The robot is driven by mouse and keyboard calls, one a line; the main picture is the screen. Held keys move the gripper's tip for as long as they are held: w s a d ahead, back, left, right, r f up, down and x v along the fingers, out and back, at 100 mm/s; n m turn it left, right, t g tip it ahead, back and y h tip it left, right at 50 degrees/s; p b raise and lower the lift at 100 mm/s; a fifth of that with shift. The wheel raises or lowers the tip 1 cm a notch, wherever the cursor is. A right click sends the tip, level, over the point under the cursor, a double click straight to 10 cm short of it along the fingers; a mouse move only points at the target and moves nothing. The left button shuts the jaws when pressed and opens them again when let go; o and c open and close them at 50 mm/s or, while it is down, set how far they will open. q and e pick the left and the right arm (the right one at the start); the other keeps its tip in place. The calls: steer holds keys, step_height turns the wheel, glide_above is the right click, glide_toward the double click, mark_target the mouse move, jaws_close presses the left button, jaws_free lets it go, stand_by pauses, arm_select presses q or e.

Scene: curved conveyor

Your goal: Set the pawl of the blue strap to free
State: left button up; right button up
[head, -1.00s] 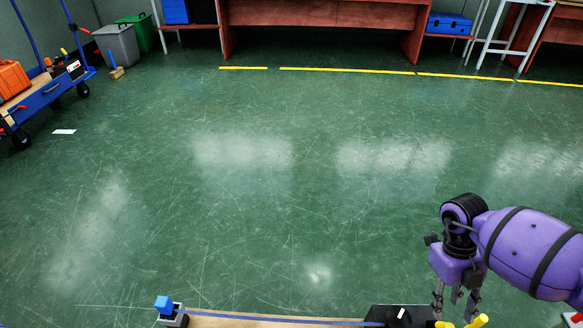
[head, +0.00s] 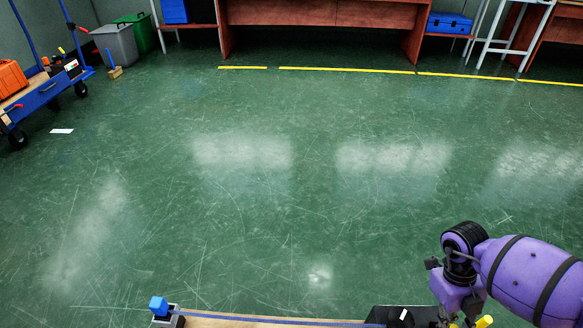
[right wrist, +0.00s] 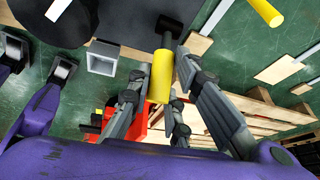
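A blue strap (head: 270,321) runs along a pale wooden edge at the bottom of the head view. My left gripper is not identifiable.
A black object (head: 400,312) lies at the strap's right end. Another yellow handle (right wrist: 262,12) and wooden slats (right wrist: 285,68) show in the right wrist view. A blue cart (head: 45,95) stands at far left.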

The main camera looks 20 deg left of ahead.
arm_select(q)
steer(key=shift+w, duration=0.15)
arm_select(e)
jaws_close()
steer(key=shift+w+a+f+g+b, duration=0.1)
steer(key=shift+w+a+g+b, duration=0.1)
steer(key=shift+w+g+b, duration=0.45)
steer(key=g+b, duration=0.1)
steer(key=b, duration=0.1)
steer(key=w+g+h+b, duration=0.1)
steer(key=b, duration=0.2)
steer(key=shift+w+a+g+h, duration=0.15)
steer(key=shift+a+g+h, duration=0.1)
steer(key=shift+a+h, duration=0.05)
steer(key=shift+w+r+g+b, duration=0.25)
steer(key=shift+g+b, duration=0.15)
steer(key=shift+b, duration=0.45)
steer(key=b, duration=0.1)
steer(key=g+b, duration=0.1)
steer(key=shift+w+a+h+b, duration=0.25)
steer(key=shift+w+h+b, duration=0.05)
steer(key=shift+w+h, duration=0.1)
arm_select(q)
steer(key=s+b+x, duration=0.1)
steer(key=x, duration=0.8)
steer(key=shift+f+m, duration=0.3)
steer(key=shift+f, duration=0.05)
arm_select(e)
steer(key=shift+w+g, duration=0.1)
steer(key=shift+g, duration=0.4)
